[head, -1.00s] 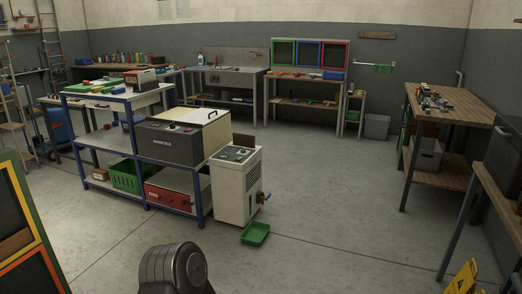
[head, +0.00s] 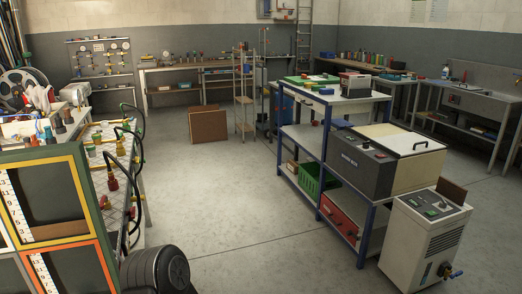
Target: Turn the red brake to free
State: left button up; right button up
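I cannot make out a red brake in the head view. A large grey round shape like a hose reel (head: 22,92) stands at the far left, partly cut by the picture edge, with white and red things in front of it. Any brake on it is too small or hidden to tell.
A bench with black hoses (head: 130,185) and coloured fittings runs along the left, behind a framed board (head: 62,200). A blue-framed shelf (head: 327,150) and a white machine (head: 425,235) stand right. Clear floor (head: 235,215) lies between. A brown box (head: 209,125) stands farther back.

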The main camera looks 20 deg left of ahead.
aim_at(132, 211)
jog(key=i+l+u, duration=0.25)
jog(key=u, duration=0.25)
jog(key=i+l+u, duration=0.2)
jog(key=l+u, duration=0.15)
jog(key=u, duration=0.15)
jog(key=i+l+u, duration=0.1)
jog(key=l+u, duration=0.7)
jog(key=u, duration=0.2)
jog(key=l+u, duration=0.7)
jog(key=l, duration=0.4)
jog(key=k, duration=0.05)
